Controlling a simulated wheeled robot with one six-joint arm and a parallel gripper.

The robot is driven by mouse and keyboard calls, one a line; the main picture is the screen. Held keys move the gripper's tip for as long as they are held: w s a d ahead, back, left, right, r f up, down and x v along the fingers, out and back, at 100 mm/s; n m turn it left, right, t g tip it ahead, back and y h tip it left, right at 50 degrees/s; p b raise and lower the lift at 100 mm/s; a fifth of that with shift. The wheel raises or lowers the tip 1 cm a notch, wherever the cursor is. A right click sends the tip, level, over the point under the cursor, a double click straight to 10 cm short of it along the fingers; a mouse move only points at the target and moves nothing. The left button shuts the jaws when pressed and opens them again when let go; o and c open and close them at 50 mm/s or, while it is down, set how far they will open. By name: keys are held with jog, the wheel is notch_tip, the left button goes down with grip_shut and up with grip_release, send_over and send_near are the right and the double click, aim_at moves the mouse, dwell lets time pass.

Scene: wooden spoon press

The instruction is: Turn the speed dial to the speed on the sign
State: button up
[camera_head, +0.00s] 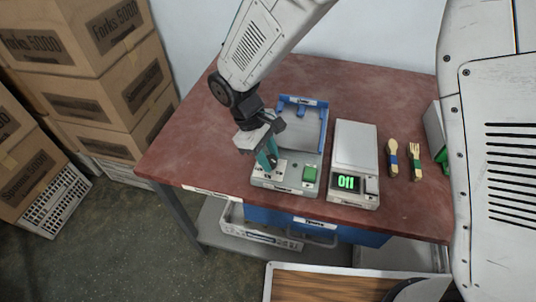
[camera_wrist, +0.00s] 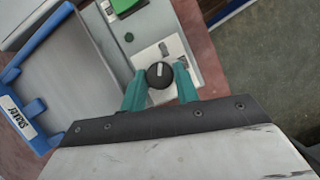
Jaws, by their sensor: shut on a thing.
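The speed dial (camera_wrist: 157,69) is a small round black knob with a pale pointer line, on a light plate of the grey shaker machine (camera_head: 307,160). The dial sits between the teal fingertips of my gripper (camera_wrist: 160,82), which is shut on it. In the head view my gripper (camera_head: 267,162) reaches down to the front left of the machine and hides the dial. The pointer line runs roughly up and down in the wrist view. The markings around the dial are too small to read. I cannot make out a sign giving a speed.
A green button (camera_head: 310,174) is right of the dial plate. The machine's blue frame (camera_head: 322,128) rises behind. A scale (camera_head: 354,158) reading 011 stands to the right, then a wooden spoon (camera_head: 392,158) and fork (camera_head: 415,162). The red table's (camera_head: 185,150) left side is clear.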

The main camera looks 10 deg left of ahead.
dwell(0.3)
jog(key=o, duration=0.9)
jog(key=shift+o, duration=0.2)
jog(key=v, duration=0.7)
jog(key=shift+a+r, duration=0.15)
jog(key=shift+r, duration=0.2)
